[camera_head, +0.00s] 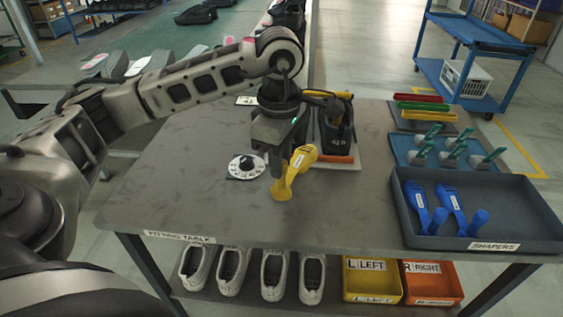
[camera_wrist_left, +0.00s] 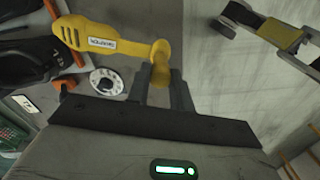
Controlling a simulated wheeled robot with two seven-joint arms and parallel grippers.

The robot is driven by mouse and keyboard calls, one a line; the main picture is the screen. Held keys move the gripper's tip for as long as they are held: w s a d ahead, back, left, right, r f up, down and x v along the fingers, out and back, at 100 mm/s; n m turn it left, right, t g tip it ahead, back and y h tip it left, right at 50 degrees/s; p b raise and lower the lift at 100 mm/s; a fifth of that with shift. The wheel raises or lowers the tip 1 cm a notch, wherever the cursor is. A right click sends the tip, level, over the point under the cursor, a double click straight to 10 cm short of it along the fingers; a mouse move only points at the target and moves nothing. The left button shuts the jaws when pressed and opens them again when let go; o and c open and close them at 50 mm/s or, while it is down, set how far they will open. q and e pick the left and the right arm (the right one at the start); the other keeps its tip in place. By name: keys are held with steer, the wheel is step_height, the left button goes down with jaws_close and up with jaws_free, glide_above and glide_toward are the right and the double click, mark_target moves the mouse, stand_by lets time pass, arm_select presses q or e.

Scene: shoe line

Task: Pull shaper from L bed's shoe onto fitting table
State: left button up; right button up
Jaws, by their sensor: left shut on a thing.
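The yellow shaper (camera_head: 303,157) is out of the shoe, held over the fitting table (camera_head: 190,150) just left of the black shoe (camera_head: 337,124). My left gripper (camera_head: 279,168) is shut on its narrow knob end. In the left wrist view, the shaper's knob (camera_wrist_left: 160,66) sits between the fingers (camera_wrist_left: 162,90) and its broad labelled end points left. I cannot tell whether the shaper touches the table. The shoe sits on a bed with an orange strip (camera_head: 337,159) at its front. My right gripper is not in view.
A white dial (camera_head: 246,168) lies left of the shaper. At right are the SHAPERS tray (camera_head: 410,235) with blue shapers, a blue tray (camera_head: 398,160) with green-handled tools, and coloured bars (camera_head: 425,107). Front left of the table is clear. Shoes and LEFT and RIGHT bins (camera_head: 372,282) are below.

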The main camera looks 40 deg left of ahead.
mark_target(281, 192)
arm_select(q)
step_height(281, 192, down, 4)
steer(key=shift+r+b, duration=0.1)
steer(key=shift+b, duration=1.05)
steer(key=shift+f+b, duration=0.55)
steer(key=shift+f, duration=0.3)
step_height(281, 192, down, 2)
steer(key=shift+f+b, duration=0.15)
steer(key=shift+b, duration=0.6)
steer(key=shift+f, duration=0.4)
steer(key=shift+f+b, duration=0.15)
steer(key=shift+b, duration=0.15)
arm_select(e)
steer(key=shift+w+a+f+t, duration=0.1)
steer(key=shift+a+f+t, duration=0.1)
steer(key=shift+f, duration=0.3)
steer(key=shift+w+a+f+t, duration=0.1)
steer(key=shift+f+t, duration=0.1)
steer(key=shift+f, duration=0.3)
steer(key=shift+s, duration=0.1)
arm_select(q)
steer(key=o, duration=0.9)
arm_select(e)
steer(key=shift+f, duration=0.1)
